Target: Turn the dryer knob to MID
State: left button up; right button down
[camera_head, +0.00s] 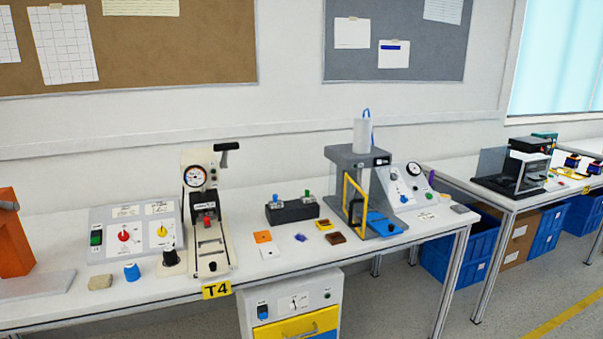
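No label in view is sharp enough to read as dryer or MID, so I cannot tell which knob is the dryer's. A white cabinet (262,291) under the table has a small dial (294,302) with a dark pointer, beside a blue switch (262,310). Another sloped panel (411,182) at the right has small knobs and a round gauge. Neither gripper is in view.
A cream press (190,262) with a gauge stands right of the left panel. A grey machine (357,158) with a yellow-framed door stands farther right. A blue cap (132,271), a tan block (100,282) and a black-handled tool (170,256) sit near the table's front.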

aim_at(294, 307)
jog(key=k+j+z, duration=0.1)
jog(key=j, duration=0.3)
jog(key=k+j, duration=0.1)
jog(key=j, duration=0.3)
jog(key=k+j+z, duration=0.15)
jog(key=j, duration=0.25)
jog(key=k+j+z, duration=0.1)
jog(key=j, duration=0.25)
